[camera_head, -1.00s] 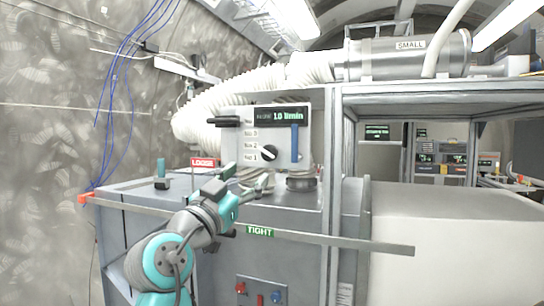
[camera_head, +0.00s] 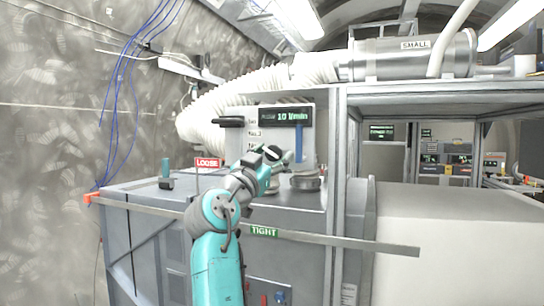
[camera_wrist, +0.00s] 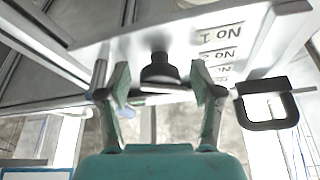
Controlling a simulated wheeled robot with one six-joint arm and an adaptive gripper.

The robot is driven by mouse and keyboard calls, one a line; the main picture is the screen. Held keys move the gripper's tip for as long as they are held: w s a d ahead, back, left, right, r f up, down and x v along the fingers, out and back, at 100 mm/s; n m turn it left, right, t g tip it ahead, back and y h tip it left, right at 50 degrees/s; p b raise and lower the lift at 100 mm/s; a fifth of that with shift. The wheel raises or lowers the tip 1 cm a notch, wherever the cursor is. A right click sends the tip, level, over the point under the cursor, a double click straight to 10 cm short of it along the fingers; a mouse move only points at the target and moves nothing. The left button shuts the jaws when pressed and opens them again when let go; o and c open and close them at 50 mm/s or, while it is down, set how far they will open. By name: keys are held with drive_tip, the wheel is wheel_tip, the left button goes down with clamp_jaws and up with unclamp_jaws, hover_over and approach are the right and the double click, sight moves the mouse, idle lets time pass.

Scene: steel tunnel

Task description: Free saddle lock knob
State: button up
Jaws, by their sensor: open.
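My gripper (camera_head: 278,164) is open in front of the white panel (camera_head: 283,135) of a box on the grey cabinet. In the wrist view, a black knob (camera_wrist: 160,70) on that panel shows between my two open fingers (camera_wrist: 155,82); contact cannot be made out. The knob (camera_head: 272,153) is partly covered by my gripper in the head view. A red LOOSE sign (camera_head: 208,163) stands behind my arm and a green TIGHT sign (camera_head: 263,231) is on the front rail. No part is labelled as the saddle lock knob; my arm hides the cabinet top between the signs.
A black handle (camera_head: 230,121) sticks out left of the panel and also shows in the wrist view (camera_wrist: 268,104). A dark round part (camera_head: 306,183) lies on the cabinet top. A long rail (camera_head: 340,240) crosses the front. A metal frame post (camera_head: 338,150) stands right.

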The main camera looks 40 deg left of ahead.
drive_tip(key=shift+c, duration=0.2)
drive_tip(key=c, duration=1.1)
drive_tip(key=shift+n, duration=0.3)
drive_tip(key=n+y, duration=0.2)
drive_tip(key=n, duration=0.2)
drive_tip(key=n+g+y, duration=0.1)
drive_tip(key=n+y, duration=0.1)
drive_tip(key=n, duration=0.1)
drive_tip(key=shift+d+n, duration=0.1)
drive_tip(key=shift+n, duration=0.3)
drive_tip(key=n+g+y, duration=0.1)
drive_tip(key=n, duration=0.2)
drive_tip(key=n+g+y, duration=0.1)
drive_tip(key=n+y, duration=0.1)
drive_tip(key=n, duration=0.2)
drive_tip(key=shift+d+n+y, duration=0.1)
drive_tip(key=shift+n+y, duration=0.2)
drive_tip(key=n+g, duration=0.1)
drive_tip(key=n, duration=0.2)
drive_tip(key=n+g, duration=0.2)
drive_tip(key=n, duration=0.1)
drive_tip(key=shift+r+n+y, duration=0.15)
drive_tip(key=shift+n+y, duration=0.15)
drive_tip(key=shift+y, duration=0.1)
drive_tip(key=n+g, duration=0.1)
drive_tip(key=n, duration=0.4)
drive_tip(key=shift+g+h, duration=0.4)
